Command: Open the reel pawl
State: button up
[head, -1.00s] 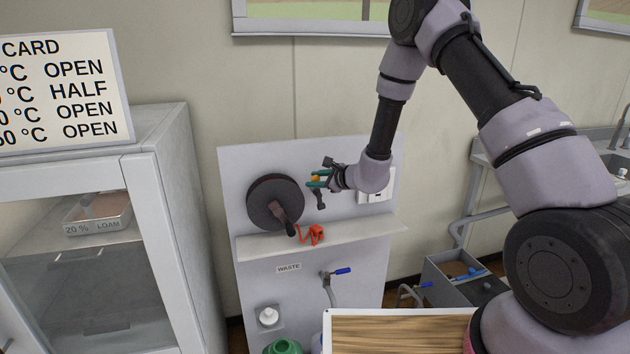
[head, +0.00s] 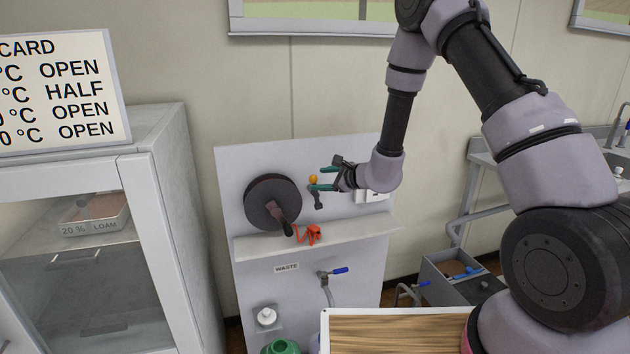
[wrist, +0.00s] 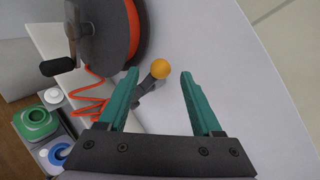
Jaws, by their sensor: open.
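The reel pawl is a short dark lever (head: 318,200) with an orange ball knob (head: 313,180), on the panel just right of the reel (head: 266,202). The knob also shows in the wrist view (wrist: 161,71), with the lever (wrist: 147,86) slanting down-left from it. My gripper (head: 316,178) has teal fingers and is open, to the right of the knob. In the wrist view the knob appears between the fingertips of my gripper (wrist: 159,74), with gaps on both sides and nothing held.
The reel carries orange hose (wrist: 133,30) and a dark crank handle (wrist: 58,66). Red coiled hose (head: 312,233) lies on the shelf (head: 350,237) below. A blue-handled tap (head: 340,271) sits under the shelf. The panel right of the pawl is bare in the wrist view.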

jog(key=v, duration=0.6)
jog(key=shift+d+r, duration=0.1)
jog(key=s+r+n+g+y, duration=0.1)
jog(key=s+r+n+g, duration=0.3)
jog(key=s+r, duration=0.5)
jog(key=s+r+n+g+y, duration=0.1)
jog(key=s+r+n+g, duration=0.2)
jog(key=s+r+n, duration=0.65)
jog(key=s+d+r+t+h, duration=0.1)
jog(key=s+d+r+h, duration=0.2)
jog(key=d, duration=0.3)
jog(key=s+d+r+n+t+h, duration=0.1)
jog(key=s+d+r+t+h, duration=0.1)
jog(key=d, duration=0.5)
jog(key=s+d+r+t+h, duration=0.1)
jog(key=s+d+r+h, duration=0.3)
jog(key=d, duration=0.3)
jog(key=shift+s+r+n+h, duration=0.3)
jog(key=shift+s+n+h, duration=0.05)
jog(key=shift+s+h, duration=0.1)
